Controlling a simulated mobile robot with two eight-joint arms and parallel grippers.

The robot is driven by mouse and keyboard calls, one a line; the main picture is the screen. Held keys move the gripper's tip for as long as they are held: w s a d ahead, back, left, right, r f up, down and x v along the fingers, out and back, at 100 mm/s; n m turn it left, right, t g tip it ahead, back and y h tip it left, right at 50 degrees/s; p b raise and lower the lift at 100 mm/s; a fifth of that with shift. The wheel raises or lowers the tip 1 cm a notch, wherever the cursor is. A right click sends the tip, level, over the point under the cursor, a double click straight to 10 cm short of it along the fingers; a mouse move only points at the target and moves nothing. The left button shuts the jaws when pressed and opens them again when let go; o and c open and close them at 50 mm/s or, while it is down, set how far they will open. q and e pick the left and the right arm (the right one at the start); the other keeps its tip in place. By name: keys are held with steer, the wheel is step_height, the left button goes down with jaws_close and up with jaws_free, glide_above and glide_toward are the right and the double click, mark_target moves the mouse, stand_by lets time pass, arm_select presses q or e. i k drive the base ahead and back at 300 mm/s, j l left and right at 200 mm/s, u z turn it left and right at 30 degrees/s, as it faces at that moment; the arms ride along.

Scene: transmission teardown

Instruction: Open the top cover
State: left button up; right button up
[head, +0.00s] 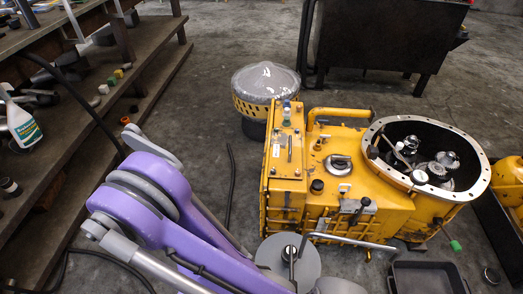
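The yellow transmission (378,180) stands on the floor right of the middle. Its top carries a round metal cap (338,165), a black cap (317,186) and a raised yellow plate (289,143) on the left. I cannot tell which part is the top cover. A wide flanged opening (478,160) at the right end shows metal shafts and gears inside. My purple and grey arm comes in from the lower left, close to the transmission's front left side. Neither gripper shows in this view.
A yellow drum with a clear domed top (265,82) stands behind the transmission. A wooden shelf bench (85,110) with a spray bottle (20,122) is at the left. A dark metal bin (385,35) stands at the back and a black tray (428,278) lies at the front right.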

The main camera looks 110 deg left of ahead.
mark_target(285, 151)
steer(key=u, duration=3.35)
steer(key=j+u, duration=0.25)
steer(key=j, duration=0.2)
